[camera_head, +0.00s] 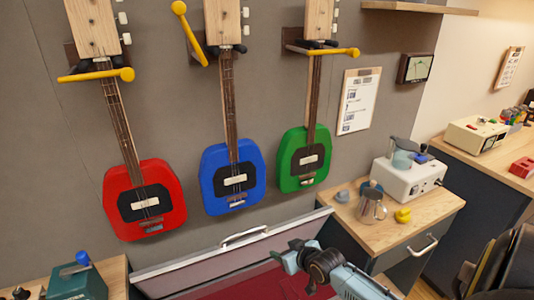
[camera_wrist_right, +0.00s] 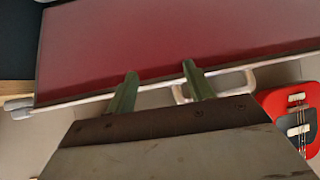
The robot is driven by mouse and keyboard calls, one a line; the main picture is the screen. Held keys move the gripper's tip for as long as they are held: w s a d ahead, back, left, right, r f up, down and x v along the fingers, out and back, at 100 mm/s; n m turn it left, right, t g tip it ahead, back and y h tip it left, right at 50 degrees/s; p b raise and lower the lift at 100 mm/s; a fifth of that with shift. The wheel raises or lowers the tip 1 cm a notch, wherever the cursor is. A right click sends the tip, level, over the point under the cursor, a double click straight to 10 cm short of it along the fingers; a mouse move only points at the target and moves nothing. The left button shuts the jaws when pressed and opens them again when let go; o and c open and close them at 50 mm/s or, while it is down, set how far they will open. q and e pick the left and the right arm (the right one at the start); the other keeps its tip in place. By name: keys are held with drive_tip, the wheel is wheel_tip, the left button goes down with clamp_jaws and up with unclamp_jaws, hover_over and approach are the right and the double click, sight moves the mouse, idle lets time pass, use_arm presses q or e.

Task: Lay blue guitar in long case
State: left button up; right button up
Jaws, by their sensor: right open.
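The blue guitar (camera_head: 231,178) hangs upright on the grey wall between a red guitar (camera_head: 145,200) and a green guitar (camera_head: 304,160). The yellow bar (camera_head: 190,35) at its hanger is swung up, off the neck. The long case (camera_head: 235,255) is open below the guitars, its handled lid raised against the wall side and its inside red. My right gripper (camera_head: 291,257) is open and empty over the case, well below and right of the blue guitar. In the right wrist view its two green fingers (camera_wrist_right: 160,73) show before the case's red lining (camera_wrist_right: 150,45). My left gripper is not in view.
Yellow bars (camera_head: 95,75) cross the necks of the red and green guitars. A cabinet (camera_head: 425,215) at right carries a white machine (camera_head: 410,175), a metal jug (camera_head: 371,205) and small items. A teal device (camera_head: 75,282) stands at lower left.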

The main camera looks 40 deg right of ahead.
drive_tip(key=w+r+t+y+p, duration=0.1)
drive_tip(key=w+r+t, duration=0.15)
drive_tip(key=r, duration=0.85)
drive_tip(key=w+r+t+p, duration=0.1)
drive_tip(key=w+r+t, duration=0.15)
drive_tip(key=r, duration=0.85)
drive_tip(key=n+t+y, duration=0.2)
drive_tip(key=n+y, duration=0.1)
approach(233, 122)
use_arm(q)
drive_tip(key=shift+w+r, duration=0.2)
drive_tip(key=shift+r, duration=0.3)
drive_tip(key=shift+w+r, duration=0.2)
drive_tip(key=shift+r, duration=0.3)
use_arm(e)
drive_tip(key=w, duration=0.3)
drive_tip(key=w+a, duration=0.1)
drive_tip(key=w, duration=0.5)
drive_tip(key=shift+w+a+r, duration=0.2)
drive_tip(key=shift+a+r, duration=0.05)
drive_tip(key=shift+a, duration=0.05)
drive_tip(key=shift+c, duration=0.4)
clamp_jaws()
